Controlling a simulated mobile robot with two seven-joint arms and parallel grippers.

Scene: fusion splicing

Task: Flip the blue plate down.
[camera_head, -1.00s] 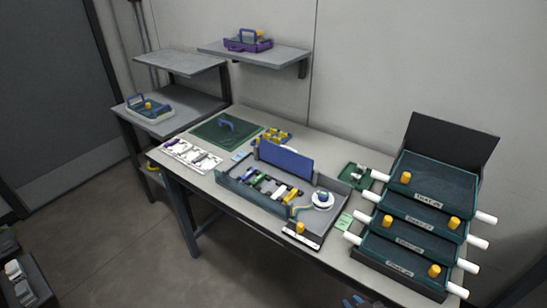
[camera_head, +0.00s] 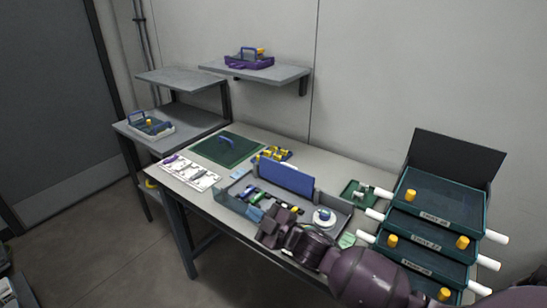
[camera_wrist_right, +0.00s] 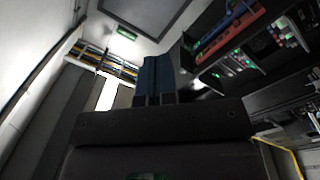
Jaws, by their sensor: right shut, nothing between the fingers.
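The blue plate (camera_head: 287,178) stands upright along the back side of the grey tray (camera_head: 340,217) on the table, in the head view. My right gripper (camera_head: 256,212) is over the front of the tray, in front of the plate and apart from it. Its dark wrist hides part of the tray's front and some of the small parts inside. The gripper's blue fingers (camera_wrist_right: 154,78) are together and empty in the right wrist view. The plate cannot be made out in the wrist view. My left gripper is not in view.
A white round spool (camera_head: 324,217) sits in the tray's right part. A stack of green trays with white handles (camera_head: 432,215) stands to the right. A green mat (camera_head: 225,149) and a white board (camera_head: 190,172) lie to the left. A wall rises behind the table.

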